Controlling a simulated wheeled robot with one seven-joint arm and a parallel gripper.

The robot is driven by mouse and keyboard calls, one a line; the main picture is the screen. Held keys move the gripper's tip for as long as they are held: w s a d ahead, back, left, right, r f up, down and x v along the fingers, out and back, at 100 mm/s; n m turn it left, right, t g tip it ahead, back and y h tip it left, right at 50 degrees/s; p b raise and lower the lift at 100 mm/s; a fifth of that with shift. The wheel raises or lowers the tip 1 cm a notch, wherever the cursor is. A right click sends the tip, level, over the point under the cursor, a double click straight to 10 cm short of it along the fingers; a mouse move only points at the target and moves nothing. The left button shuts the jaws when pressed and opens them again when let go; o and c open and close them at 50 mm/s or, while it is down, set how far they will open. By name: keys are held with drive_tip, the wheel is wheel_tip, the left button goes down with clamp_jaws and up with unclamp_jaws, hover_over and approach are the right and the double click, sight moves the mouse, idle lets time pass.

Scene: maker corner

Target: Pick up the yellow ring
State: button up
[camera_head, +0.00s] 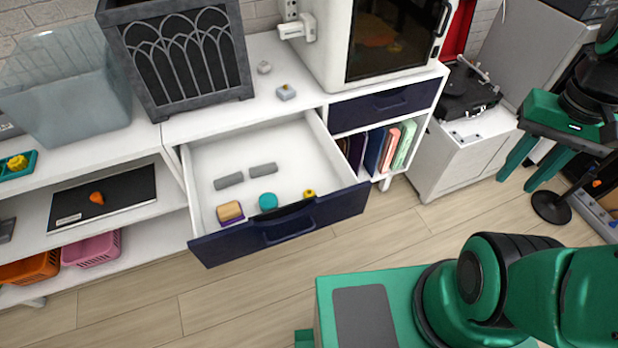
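A small yellow ring (309,194) lies in the open drawer (284,137), near its front wall and towards the right. It is small in the picture, and its hole is hard to make out. A teal round piece (268,201) lies to its left. Another small yellow thing (17,162) sits in a teal tray (20,172) at the far left; its shape is unclear.
The drawer also holds two grey cylinders (229,181) (263,170) and a tan block (229,211) on a purple base. The dark blue drawer front (288,232) juts over the floor. A closed drawer (384,104) is at its right. Wooden floor (150,305) in front is clear.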

drive_tip(key=shift+w+a, duration=0.15)
drive_tip(key=shift+w, duration=0.35)
